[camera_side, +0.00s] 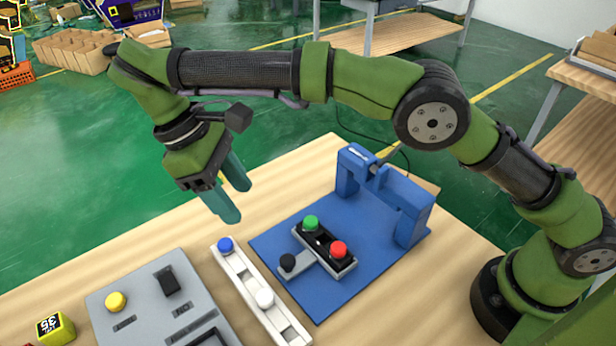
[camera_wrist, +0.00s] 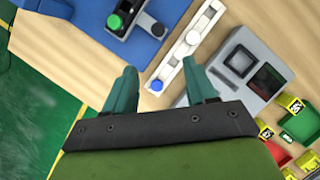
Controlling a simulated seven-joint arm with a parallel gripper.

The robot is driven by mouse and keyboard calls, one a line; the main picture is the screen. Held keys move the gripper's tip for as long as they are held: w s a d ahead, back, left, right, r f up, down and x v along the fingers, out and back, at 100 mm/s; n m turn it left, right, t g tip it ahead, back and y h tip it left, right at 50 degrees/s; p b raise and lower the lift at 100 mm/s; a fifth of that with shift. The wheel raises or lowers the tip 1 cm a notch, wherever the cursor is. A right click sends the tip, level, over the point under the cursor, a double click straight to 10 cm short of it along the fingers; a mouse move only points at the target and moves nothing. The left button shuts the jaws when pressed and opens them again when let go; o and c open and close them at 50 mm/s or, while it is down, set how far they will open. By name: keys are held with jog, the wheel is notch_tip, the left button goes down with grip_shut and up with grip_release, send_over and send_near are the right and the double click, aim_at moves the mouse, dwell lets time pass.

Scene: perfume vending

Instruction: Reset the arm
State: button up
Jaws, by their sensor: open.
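My gripper (camera_side: 233,193) hangs in the air above the table's far edge, at the left in the side view. Its two teal fingers are apart with nothing between them. In the wrist view the fingers (camera_wrist: 160,82) frame the blue button end of the white strip (camera_wrist: 193,37), which lies below them on the table. In the side view the blue button (camera_side: 225,244) is just below and near the fingertips. The strip (camera_side: 247,277) also carries a white button (camera_side: 264,298).
A blue base plate (camera_side: 327,301) with a blue arch (camera_side: 349,172), green button (camera_side: 310,223) and red button (camera_side: 339,250) stands right of the strip. A grey panel (camera_side: 141,330) and yellow block (camera_side: 55,329) lie left. Bare wood (camera_side: 290,177) shows behind the plate.

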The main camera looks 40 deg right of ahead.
jog(key=shift+a+r, duration=0.1)
jog(key=shift+r, duration=0.15)
jog(key=d+r+m+t+y, duration=0.2)
jog(key=d+m+t+y, duration=0.15)
jog(key=d, duration=0.95)
jog(key=s+d+r+m+t+y, duration=0.1)
jog(key=s+d+r+m+t, duration=0.2)
jog(key=s+d+m+t, duration=0.4)
jog(key=shift+s+d+m+y, duration=0.35)
jog(key=shift+s+d+m, duration=0.9)
jog(key=shift+s+d, duration=2.85)
jog(key=shift+w+d, duration=0.85)
jog(key=shift+w, duration=0.05)
